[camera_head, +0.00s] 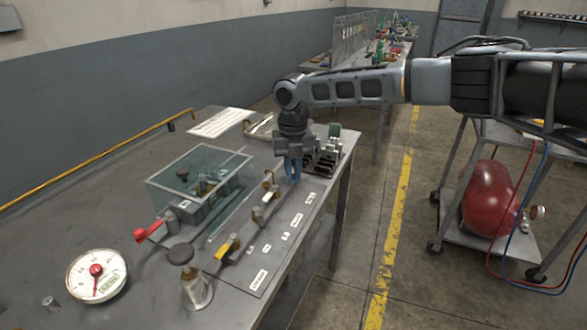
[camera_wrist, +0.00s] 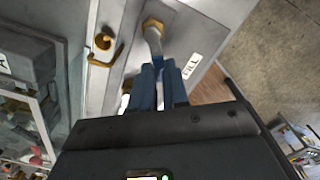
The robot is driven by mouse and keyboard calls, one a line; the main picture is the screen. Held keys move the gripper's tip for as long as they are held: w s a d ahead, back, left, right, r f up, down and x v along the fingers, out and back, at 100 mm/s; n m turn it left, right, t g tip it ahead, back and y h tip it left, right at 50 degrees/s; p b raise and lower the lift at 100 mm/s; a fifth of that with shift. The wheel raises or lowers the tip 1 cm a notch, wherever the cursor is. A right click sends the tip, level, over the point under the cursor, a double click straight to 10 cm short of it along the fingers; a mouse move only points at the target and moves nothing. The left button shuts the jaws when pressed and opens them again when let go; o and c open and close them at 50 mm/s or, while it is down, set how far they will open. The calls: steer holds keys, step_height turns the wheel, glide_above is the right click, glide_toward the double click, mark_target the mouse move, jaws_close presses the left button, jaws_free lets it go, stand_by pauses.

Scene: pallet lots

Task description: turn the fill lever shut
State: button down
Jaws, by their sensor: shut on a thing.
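The fill lever (camera_wrist: 154,42) shows in the wrist view as a grey metal arm running from a brass hex nut (camera_wrist: 152,24) down between my fingers. A white label reading FILL (camera_wrist: 191,66) lies just right of it on the panel. My gripper (camera_wrist: 160,72) has its blue fingers shut on the lever's lower end, which they hide. In the head view my gripper (camera_head: 293,175) points down at the right edge of the bench, and the lever cannot be made out there.
A brass hook fitting (camera_wrist: 104,43) stands left of the lever. A red tank (camera_head: 487,200) sits on a cart at right.

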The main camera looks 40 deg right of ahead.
steer(key=m+p, duration=0.1)
steer(key=a+m, duration=0.1)
steer(key=m, duration=0.1)
steer(key=shift+w+p, duration=0.35)
steer(key=shift+p, duration=0.05)
steer(key=shift+w+a+m+p, duration=0.1)
steer(key=shift+w+m+p, duration=0.2)
steer(key=shift+m, duration=0.65)
steer(key=shift+w+a+m+p, duration=0.1)
steer(key=shift+w+m+p, duration=0.15)
steer(key=shift+m, duration=0.7)
steer(key=c, duration=1.1)
jaws_free()
